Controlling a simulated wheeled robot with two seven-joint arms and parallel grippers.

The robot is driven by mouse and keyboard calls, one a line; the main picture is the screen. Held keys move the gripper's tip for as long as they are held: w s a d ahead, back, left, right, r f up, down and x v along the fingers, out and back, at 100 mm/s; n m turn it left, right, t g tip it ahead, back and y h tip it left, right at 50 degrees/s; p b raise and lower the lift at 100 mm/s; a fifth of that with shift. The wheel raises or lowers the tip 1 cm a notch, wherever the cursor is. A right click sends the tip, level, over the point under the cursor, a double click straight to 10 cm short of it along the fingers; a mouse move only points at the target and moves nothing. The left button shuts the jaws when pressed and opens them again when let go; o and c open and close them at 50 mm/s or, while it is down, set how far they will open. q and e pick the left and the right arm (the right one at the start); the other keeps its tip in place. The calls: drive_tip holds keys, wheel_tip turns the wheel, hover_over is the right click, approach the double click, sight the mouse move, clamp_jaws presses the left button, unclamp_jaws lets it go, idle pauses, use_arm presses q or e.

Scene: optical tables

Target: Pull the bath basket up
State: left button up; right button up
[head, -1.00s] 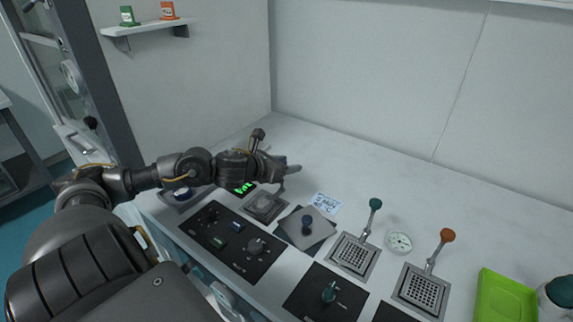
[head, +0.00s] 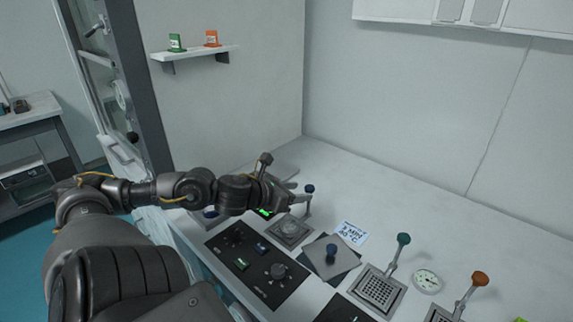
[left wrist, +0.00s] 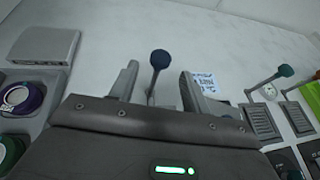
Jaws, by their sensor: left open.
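A basket lever with a dark blue ball knob (head: 309,188) rises beside a square metal bath unit (head: 289,230) with a round middle. My left gripper (head: 292,189) is open just left of the knob, over the back of the bath. In the left wrist view, the blue knob (left wrist: 160,60) and its thin stem stand upright between the two spread fingers (left wrist: 157,84). I see no clear contact. My gripper body hides the lever's foot there. My right gripper is in neither view now.
To the right stand a teal-knobbed lever (head: 403,239) with a perforated basket, and an orange-knobbed one (head: 480,279). The back tabletop is clear.

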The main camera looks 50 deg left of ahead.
use_arm(q)
drive_tip(key=shift+p+v, duration=0.35)
drive_tip(key=shift+v, duration=1.4)
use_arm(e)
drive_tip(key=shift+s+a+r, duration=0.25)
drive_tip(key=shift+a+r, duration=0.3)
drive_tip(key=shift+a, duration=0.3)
use_arm(q)
drive_tip(key=shift+r, duration=0.1)
